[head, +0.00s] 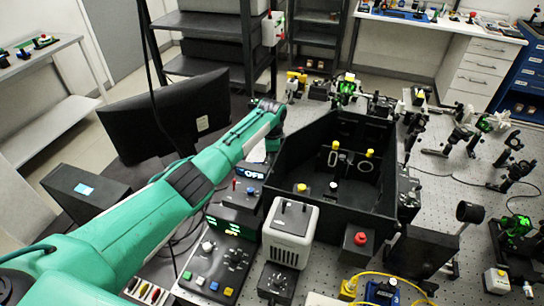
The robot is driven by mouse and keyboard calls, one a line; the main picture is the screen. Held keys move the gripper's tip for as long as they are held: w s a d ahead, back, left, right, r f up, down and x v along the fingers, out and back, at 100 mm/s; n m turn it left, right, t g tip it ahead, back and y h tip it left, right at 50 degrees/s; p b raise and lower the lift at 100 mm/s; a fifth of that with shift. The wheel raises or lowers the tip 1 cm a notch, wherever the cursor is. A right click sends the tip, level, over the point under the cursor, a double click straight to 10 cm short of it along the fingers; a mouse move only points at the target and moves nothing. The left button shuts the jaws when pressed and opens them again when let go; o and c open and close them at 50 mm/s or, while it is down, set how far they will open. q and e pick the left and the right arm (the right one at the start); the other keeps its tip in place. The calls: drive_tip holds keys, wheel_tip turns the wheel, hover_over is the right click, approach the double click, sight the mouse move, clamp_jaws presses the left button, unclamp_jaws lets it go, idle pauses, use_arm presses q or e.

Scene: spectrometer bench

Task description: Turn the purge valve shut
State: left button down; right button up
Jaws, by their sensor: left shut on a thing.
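My left arm reaches across from the lower left to the back of the bench. Its gripper (273,138) points down beside the dark chamber's left wall. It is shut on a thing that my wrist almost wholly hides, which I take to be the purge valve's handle. The fingertips are hard to make out, and I cannot tell how far the handle is turned. My right gripper is not in view.
An open black chamber (385,222) stands right of my left gripper. A pale instrument box (290,235), a button panel (215,262) and a red-button box (358,250) stand in front. A monitor (165,118) is behind my arm. Optics mounts crowd the bench's right side.

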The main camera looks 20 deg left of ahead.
use_arm(q)
drive_tip(key=shift+w+r, duration=0.1)
drive_tip(key=shift+r, duration=0.05)
drive_tip(key=c, duration=1.3)
unclamp_jaws()
drive_tip(key=shift+c, duration=0.2)
wheel_tip(320, 180, up, 14)
drive_tip(key=b, duration=0.3)
drive_tip(key=shift+b, duration=0.4)
drive_tip(key=shift+a, duration=0.1)
